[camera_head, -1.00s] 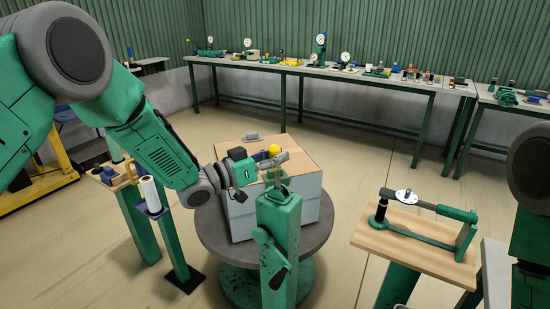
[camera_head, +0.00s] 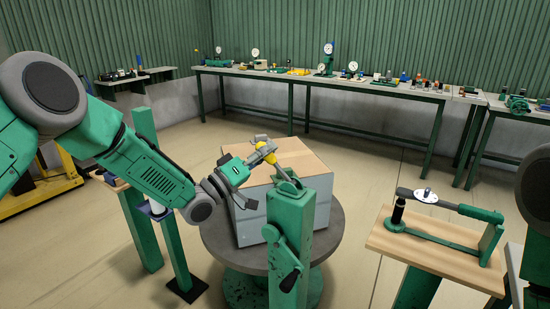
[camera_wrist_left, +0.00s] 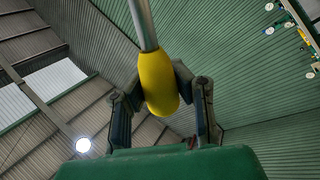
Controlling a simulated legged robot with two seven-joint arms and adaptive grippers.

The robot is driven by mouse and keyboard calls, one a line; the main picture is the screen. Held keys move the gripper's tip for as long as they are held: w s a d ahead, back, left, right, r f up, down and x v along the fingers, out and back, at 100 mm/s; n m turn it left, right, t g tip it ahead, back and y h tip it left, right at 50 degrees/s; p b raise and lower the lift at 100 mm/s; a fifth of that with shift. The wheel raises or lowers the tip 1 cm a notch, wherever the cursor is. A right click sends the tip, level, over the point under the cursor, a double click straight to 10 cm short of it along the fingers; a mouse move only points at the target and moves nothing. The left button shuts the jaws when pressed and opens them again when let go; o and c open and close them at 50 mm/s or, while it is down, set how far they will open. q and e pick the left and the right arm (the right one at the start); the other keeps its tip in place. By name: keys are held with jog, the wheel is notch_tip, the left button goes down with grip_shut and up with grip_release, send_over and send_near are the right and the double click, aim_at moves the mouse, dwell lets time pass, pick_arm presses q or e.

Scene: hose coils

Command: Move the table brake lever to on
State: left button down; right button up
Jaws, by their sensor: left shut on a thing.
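The brake lever has a yellow grip (camera_head: 266,148) on a thin metal shaft, rising from the top of a green post (camera_head: 291,222). The shaft leans to the left in the head view. My left gripper (camera_head: 261,154) is shut on the yellow grip. In the left wrist view the yellow grip (camera_wrist_left: 158,82) sits between the two dark fingers of my left gripper (camera_wrist_left: 159,88), with the grey shaft (camera_wrist_left: 142,22) running up from it. No on or off marking can be read. My right gripper is out of view.
A box with a wooden top (camera_head: 300,155) stands on a round grey table (camera_head: 220,238) right behind the post. A black crank handle (camera_head: 290,280) is on the post's side. A wooden stand with a clamp-like tool (camera_head: 425,245) is at the right. A long bench (camera_head: 330,80) lines the back wall.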

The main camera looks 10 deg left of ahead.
pick_arm(q)
jog(key=shift+s+a+f+n+b, duration=0.15)
jog(key=shift+f+n+b, duration=0.2)
jog(key=shift+f+n, duration=0.25)
jog(key=shift+f+t, duration=0.1)
jog(key=shift+t, duration=0.2)
jog(key=c, duration=1.3)
grip_release()
jog(key=shift+a, duration=0.2)
jog(key=shift+o, duration=0.2)
jog(key=shift+s+a+r, duration=0.2)
jog(key=shift+a+r, duration=0.1)
jog(key=shift+a, duration=0.15)
jog(key=shift+w+a+f, duration=0.1)
jog(key=shift+a, duration=0.05)
jog(key=v, duration=1.1)
jog(key=shift+s, duration=0.45)
